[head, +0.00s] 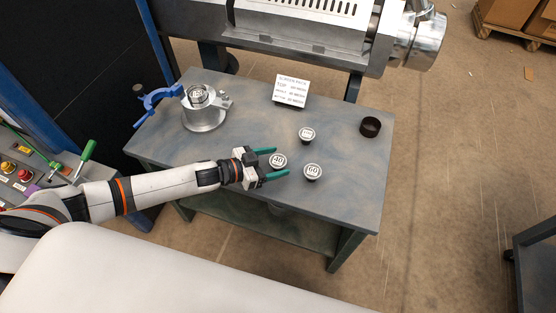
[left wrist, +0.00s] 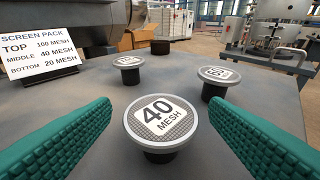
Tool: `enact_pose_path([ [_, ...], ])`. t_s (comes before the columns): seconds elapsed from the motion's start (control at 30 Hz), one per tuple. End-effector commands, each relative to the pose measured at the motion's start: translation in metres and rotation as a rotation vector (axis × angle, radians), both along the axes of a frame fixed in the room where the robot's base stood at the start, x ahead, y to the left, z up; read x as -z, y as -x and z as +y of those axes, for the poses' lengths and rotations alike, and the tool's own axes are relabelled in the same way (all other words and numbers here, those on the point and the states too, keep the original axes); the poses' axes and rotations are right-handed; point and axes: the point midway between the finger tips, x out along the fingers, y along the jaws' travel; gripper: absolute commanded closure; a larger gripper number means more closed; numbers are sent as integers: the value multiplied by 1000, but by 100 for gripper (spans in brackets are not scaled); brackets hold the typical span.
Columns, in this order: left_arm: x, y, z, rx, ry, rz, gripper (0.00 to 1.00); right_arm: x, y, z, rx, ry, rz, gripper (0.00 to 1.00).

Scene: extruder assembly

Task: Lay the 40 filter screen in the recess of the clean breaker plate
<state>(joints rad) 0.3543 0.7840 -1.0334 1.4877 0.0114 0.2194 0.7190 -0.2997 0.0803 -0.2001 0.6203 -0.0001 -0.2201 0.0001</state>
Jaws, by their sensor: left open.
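The 40 filter screen (head: 278,160) is a round mesh disc with a metal rim, lying flat on a short black stand on the table. In the left wrist view the 40 screen (left wrist: 160,119) reads "40 MESH". My left gripper (head: 281,162) is open, its green fingers on either side of that screen with gaps showing. A metal holder (head: 204,120) with a blue clamp stands at the table's back left. A round labelled disc (head: 197,94) shows at its top; I cannot read the label. The breaker plate's recess cannot be made out. My right gripper is not in view.
A 60 screen (head: 312,170) and another screen (head: 307,134) sit on black stands nearby. A dark ring (head: 370,127) lies at the right. A sign (head: 291,90) lists top 100, middle 40, bottom 20 mesh. The table between holder and stands is clear.

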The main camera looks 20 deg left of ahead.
Motion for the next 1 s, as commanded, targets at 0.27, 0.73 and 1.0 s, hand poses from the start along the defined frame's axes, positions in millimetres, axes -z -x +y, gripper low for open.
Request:
enact_pose_path([
  [0.27,0,1,0,0,1,1,55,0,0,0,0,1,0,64],
  [0.73,-9,0,0,1,2,-1,78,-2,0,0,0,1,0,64],
  [1.0,-61,0,0,2,0,-3,78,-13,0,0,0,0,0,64],
])
